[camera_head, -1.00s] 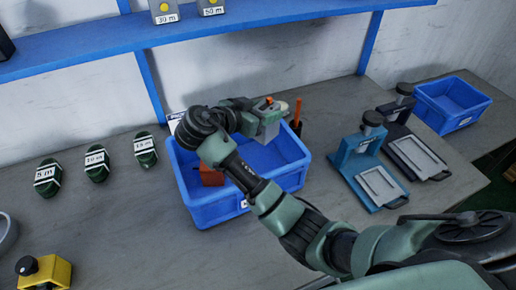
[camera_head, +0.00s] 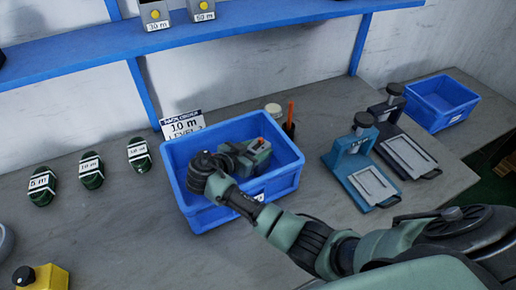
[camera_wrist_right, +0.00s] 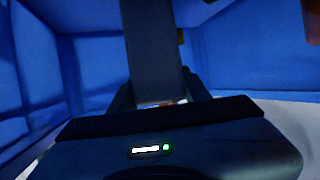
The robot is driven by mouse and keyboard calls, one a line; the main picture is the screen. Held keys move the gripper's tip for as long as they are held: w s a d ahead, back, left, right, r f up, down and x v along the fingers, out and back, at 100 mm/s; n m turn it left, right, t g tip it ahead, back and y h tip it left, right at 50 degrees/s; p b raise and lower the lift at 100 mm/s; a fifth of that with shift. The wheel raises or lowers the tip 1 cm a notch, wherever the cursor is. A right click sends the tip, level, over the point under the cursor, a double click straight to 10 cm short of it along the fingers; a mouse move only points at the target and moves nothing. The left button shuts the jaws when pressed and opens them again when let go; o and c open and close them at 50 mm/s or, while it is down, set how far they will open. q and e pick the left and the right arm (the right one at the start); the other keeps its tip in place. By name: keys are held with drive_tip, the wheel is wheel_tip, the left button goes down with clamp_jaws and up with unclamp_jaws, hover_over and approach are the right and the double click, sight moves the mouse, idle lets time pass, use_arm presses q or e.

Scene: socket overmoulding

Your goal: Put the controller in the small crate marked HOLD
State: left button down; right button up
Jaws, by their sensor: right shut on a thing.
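My right gripper (camera_head: 258,158) is down inside the nearer blue crate (camera_head: 184,207), near its middle. It is shut on a dark grey boxy thing (camera_wrist_right: 155,55), which stands between the fingers in the right wrist view. I cannot tell for sure that this is the controller. A smaller blue crate (camera_head: 431,108) stands at the far right and looks empty. Its front label is too small to read, so I cannot confirm the word HOLD. My left gripper is not in view.
A work-order sign (camera_head: 183,123) reading 10 m stands behind the nearer crate. An orange stick (camera_head: 290,113) rises at its back right. A blue press (camera_head: 352,157) and a dark press (camera_head: 393,108) stand between the crates. Green coils (camera_head: 91,172) lie left.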

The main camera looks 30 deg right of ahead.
sight(251, 153)
drive_tip(key=shift+f, duration=0.1)
drive_tip(key=o, duration=1.5)
drive_tip(key=shift+a+r, duration=0.1)
drive_tip(key=shift+r, duration=0.1)
drive_tip(key=b+v, duration=0.1)
drive_tip(key=v, duration=0.5)
drive_tip(key=shift+a+f+b, duration=0.1)
drive_tip(key=shift+a+b, duration=0.1)
drive_tip(key=shift+b, duration=0.1)
drive_tip(key=shift+s+a+r, duration=0.25)
drive_tip(key=shift+a, duration=0.1)
